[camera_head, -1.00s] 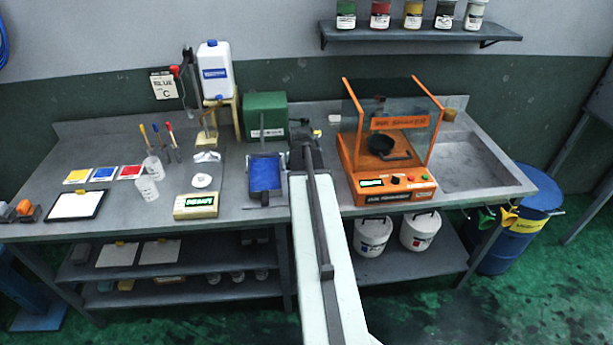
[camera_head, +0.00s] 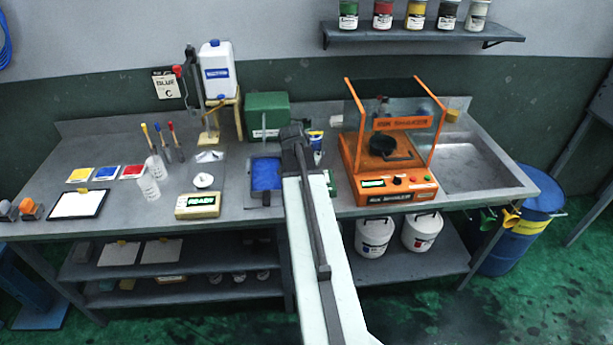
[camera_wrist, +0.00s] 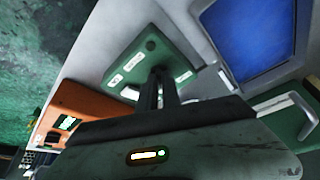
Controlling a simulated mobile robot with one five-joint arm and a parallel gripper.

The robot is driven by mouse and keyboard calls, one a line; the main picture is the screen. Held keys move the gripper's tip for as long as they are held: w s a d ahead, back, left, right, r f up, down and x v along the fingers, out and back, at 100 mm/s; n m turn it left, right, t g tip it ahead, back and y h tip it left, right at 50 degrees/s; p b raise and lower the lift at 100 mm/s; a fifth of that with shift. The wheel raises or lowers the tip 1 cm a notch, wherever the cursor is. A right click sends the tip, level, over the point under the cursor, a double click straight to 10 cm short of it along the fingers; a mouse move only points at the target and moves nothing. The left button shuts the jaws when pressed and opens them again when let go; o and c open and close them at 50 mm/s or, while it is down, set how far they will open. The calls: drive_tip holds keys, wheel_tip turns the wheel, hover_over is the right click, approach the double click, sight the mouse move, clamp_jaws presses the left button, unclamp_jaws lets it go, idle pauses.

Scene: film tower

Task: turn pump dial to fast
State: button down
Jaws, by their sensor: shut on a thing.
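A green panel (camera_wrist: 145,58) with several small white labels and a dark round spot fills the upper middle of the wrist view. My gripper (camera_wrist: 158,74) reaches down onto this panel among the labels. Its dark fingers are close together and shut on the dial, which they almost wholly hide; I cannot read where it points. In the head view only a green edge of the panel (camera_head: 331,183) shows, right of my arm. My arm covers the rest of it and the fingertips there.
The orange shaker (camera_head: 392,194) stands close on the right of the panel. A blue-filled tray (camera_head: 266,174) lies on the left, with a green machine (camera_head: 267,114) behind.

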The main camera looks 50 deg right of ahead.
drive_tip(key=c, duration=1.5)
unclamp_jaws()
drive_tip(key=shift+c, duration=0.2)
drive_tip(key=p+v, duration=0.7)
drive_tip(key=shift+r, duration=0.4)
drive_tip(key=shift+s+a, duration=0.1)
